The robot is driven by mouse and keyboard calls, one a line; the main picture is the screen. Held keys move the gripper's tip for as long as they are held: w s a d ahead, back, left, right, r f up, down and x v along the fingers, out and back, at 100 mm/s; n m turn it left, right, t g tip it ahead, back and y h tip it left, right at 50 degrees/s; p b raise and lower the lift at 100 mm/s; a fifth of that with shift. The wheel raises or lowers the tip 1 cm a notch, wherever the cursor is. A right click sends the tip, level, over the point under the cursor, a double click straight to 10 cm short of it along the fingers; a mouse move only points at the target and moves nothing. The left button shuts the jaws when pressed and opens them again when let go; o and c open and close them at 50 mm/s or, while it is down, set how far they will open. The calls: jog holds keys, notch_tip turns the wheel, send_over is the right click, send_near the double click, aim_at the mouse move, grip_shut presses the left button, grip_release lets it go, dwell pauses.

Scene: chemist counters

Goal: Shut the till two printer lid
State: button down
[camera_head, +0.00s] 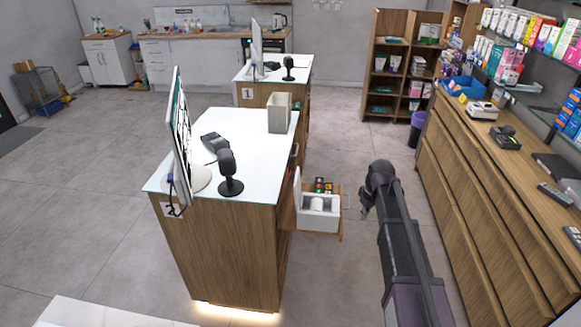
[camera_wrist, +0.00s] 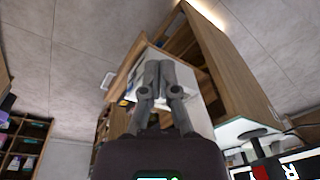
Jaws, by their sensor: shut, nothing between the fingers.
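The white printer (camera_head: 318,222) sits on a pulled-out wooden shelf (camera_head: 341,236) at the right side of the near counter. Its lid (camera_head: 297,189) stands up, open, on the side toward the counter, and a white paper roll (camera_head: 317,203) shows inside. My gripper (camera_head: 365,212) is to the right of the printer, apart from it in the head view. In the wrist view the two fingers of my gripper (camera_wrist: 160,66) are together and empty. They hide much of what lies behind them, including parts of the white printer.
The near counter (camera_head: 250,150) carries a monitor (camera_head: 181,140), a card terminal (camera_head: 214,142), a black scanner (camera_head: 229,172) and a beige holder (camera_head: 279,113). Small coloured items (camera_head: 323,185) lie behind the printer. A long drawer cabinet (camera_head: 480,190) stands right; floor between is clear.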

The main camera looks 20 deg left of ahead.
jog(key=w+a+r+n+p, duration=0.2)
jog(key=w+a+r+n, duration=0.15)
jog(key=a, duration=0.45)
jog(key=w+a+r+n+p, duration=0.2)
jog(key=w+a, duration=0.3)
jog(key=a, duration=0.3)
notch_tip(320, 180, up, 4)
jog(key=n+y+p, duration=0.1)
jog(key=n+p, duration=0.3)
jog(key=n, duration=0.1)
send_over(297, 189)
jog(key=w+a, duration=0.3)
jog(key=a, duration=0.3)
jog(key=shift+w+d+f+g, duration=0.1)
jog(key=shift+w+d+g, duration=0.1)
jog(key=shift+g, duration=0.1)
jog(key=shift+f+b, duration=0.1)
jog(key=shift+b, duration=0.25)
jog(key=b+x, duration=0.9)
jog(key=x, duration=0.1)
jog(key=shift+a+b, duration=0.15)
jog(key=shift+b, duration=0.25)
jog(key=d, duration=0.4)
jog(key=shift+w+r+p, duration=0.35)
jog(key=shift+w, duration=0.05)
